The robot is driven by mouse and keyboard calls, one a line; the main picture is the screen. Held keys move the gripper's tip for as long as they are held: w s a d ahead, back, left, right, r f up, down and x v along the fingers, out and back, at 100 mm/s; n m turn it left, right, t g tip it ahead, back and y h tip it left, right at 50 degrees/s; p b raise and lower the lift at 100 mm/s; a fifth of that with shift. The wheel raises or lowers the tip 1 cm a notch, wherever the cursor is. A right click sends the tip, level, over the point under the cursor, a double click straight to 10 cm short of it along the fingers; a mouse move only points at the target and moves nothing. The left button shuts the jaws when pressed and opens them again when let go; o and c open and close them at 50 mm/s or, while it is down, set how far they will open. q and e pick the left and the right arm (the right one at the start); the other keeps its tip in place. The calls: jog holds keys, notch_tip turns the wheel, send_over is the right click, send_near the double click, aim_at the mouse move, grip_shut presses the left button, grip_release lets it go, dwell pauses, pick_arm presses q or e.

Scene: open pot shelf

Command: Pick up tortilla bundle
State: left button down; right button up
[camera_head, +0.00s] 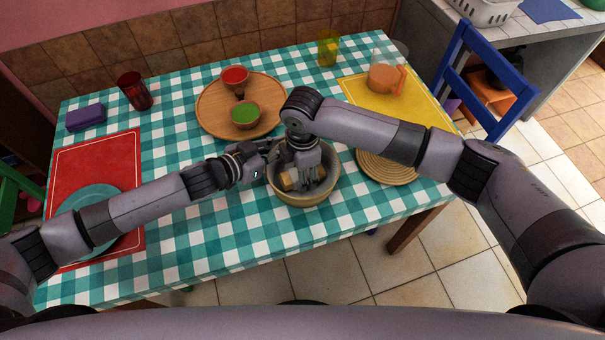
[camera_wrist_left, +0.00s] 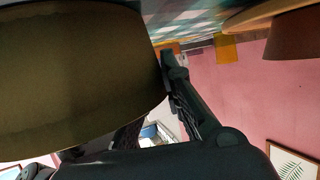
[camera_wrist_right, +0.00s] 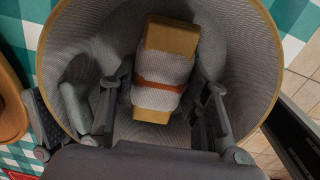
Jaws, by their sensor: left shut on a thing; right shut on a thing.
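The tortilla bundle (camera_head: 289,180), wrapped in pale cloth with an orange band, is inside a round basket (camera_head: 304,199) near the table's front edge. In the right wrist view the bundle (camera_wrist_right: 165,68) lies between the fingers of my right gripper (camera_wrist_right: 163,90), which reaches down into the basket (camera_wrist_right: 245,25) and is shut on the bundle. My left gripper (camera_head: 264,160) is at the basket's left side, shut on its wall. In the left wrist view the basket (camera_wrist_left: 75,75) fills the left side beside my left gripper (camera_wrist_left: 155,95), and its rim contact is partly hidden.
A wooden tray (camera_head: 212,122) with red and green sauce bowls stands behind. A woven mat (camera_head: 386,168) is right of the basket. A red placemat (camera_head: 110,155) with a teal plate (camera_head: 88,207) is at left. A blue chair (camera_head: 490,90) stands at right.

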pick_arm(q)
jog(key=shift+f, duration=0.1)
pick_arm(e)
jog(key=c, duration=0.4)
jog(key=shift+r, duration=0.15)
notch_tip(320, 180, up, 10)
jog(key=shift+f, duration=0.1)
dwell(0.6)
pick_arm(q)
jog(key=c, duration=1.7)
grip_release()
jog(key=shift+o, duration=0.7)
jog(key=o, duration=0.7)
